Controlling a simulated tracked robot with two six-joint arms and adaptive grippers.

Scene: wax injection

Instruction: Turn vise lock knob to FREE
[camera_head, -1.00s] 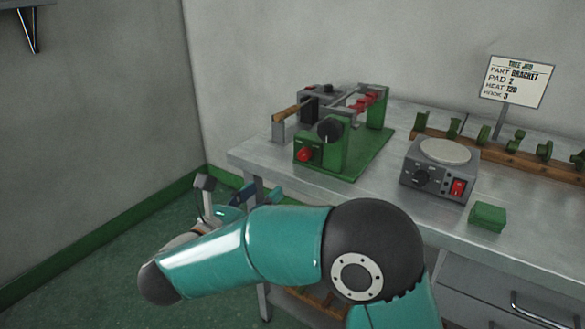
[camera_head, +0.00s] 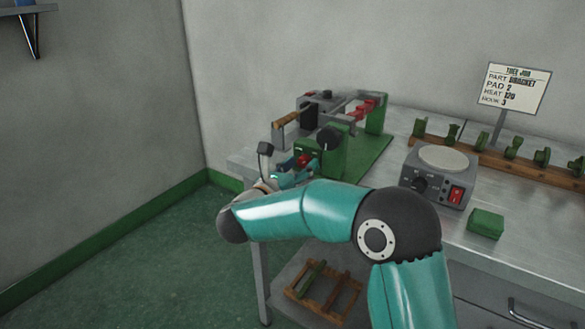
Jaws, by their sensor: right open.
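The green wax injection machine (camera_head: 350,160) stands on the metal bench. Its front carries a black round knob (camera_head: 328,138) and a red knob (camera_head: 304,160). I cannot tell which one is the vise lock knob, and no FREE marking is readable. My right gripper (camera_head: 281,166) is open and empty, at the bench's left front corner, just in front of the red knob. Its near finger overlaps the lower front of the machine, so contact cannot be told. My left gripper is not in view.
A grey heater box (camera_head: 438,178) with a dial and red switch stands right of the machine. A green block (camera_head: 486,223) lies in front of it. A wooden rack (camera_head: 490,157) of green pieces and a job sign (camera_head: 515,88) are behind. A wooden tray (camera_head: 340,297) sits below the bench.

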